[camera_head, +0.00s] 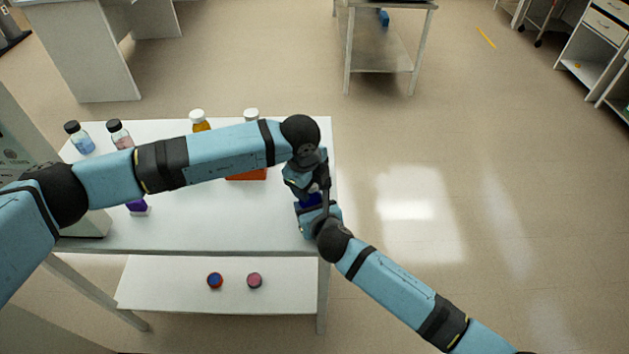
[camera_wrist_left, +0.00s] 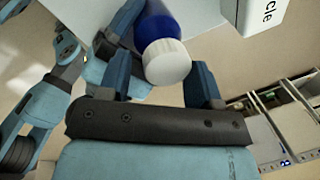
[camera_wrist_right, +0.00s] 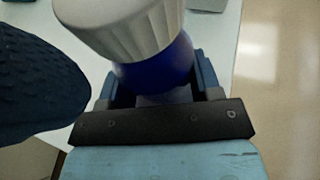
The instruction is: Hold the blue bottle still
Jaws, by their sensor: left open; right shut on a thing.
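The blue bottle (camera_head: 311,201) stands near the right edge of the white table and is mostly hidden by my grippers in the head view. My right gripper (camera_wrist_right: 152,88) is shut on its blue body (camera_wrist_right: 158,73), below the ribbed white cap (camera_wrist_right: 125,25). My left gripper (camera_wrist_left: 161,78) is open, with its fingers on either side of the white cap (camera_wrist_left: 167,63). I cannot tell whether they touch it. A dark textured part, probably of my left gripper, fills the left of the right wrist view.
On the table (camera_head: 230,235) stand a black-capped bottle of blue liquid (camera_head: 84,144), a black-capped pink one (camera_head: 121,139), an amber one (camera_head: 200,123), another white-capped bottle (camera_head: 251,114) and an orange thing (camera_head: 247,175). Two round items (camera_head: 214,280) (camera_head: 254,280) lie on the lower shelf.

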